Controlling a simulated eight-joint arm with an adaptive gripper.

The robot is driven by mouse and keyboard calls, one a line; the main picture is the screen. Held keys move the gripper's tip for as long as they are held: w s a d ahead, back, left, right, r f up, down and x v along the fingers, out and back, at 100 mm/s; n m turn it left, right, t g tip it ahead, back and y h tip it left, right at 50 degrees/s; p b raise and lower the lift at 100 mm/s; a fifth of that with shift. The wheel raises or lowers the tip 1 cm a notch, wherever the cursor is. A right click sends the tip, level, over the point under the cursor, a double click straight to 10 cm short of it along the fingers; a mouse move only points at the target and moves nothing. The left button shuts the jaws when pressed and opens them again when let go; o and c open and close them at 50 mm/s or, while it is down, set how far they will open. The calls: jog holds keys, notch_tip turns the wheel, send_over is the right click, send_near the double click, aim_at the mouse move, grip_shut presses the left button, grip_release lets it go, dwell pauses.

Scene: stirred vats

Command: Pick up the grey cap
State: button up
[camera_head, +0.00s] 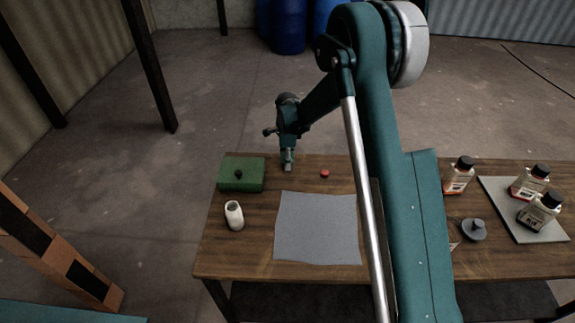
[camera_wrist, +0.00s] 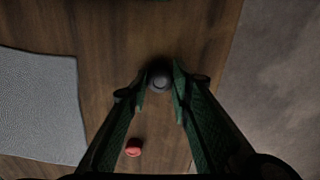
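The grey cap (camera_wrist: 160,78) is a small round dark-grey piece on the wooden table, near the far edge, in the wrist view. My gripper (camera_wrist: 161,86) has its two green fingers spread, one on each side of the cap, with what looks like a narrow gap at each side. In the head view my gripper (camera_head: 288,166) points down at the table between the green box and a red cap. There the fingertips largely hide the grey cap. Whether the cap touches either finger is hard to tell.
The red cap (camera_head: 325,174) lies close by. A green box (camera_head: 242,175), a white bottle (camera_head: 234,216) and a grey mat (camera_head: 318,230) are around my gripper. On the right are a grey knobbed lid (camera_head: 473,231) and several labelled bottles, some on a tray (camera_head: 500,205).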

notch_tip(320, 180, up, 10)
jog(key=p, duration=0.1)
dwell(0.6)
jog(key=shift+d, duration=0.15)
dwell(0.4)
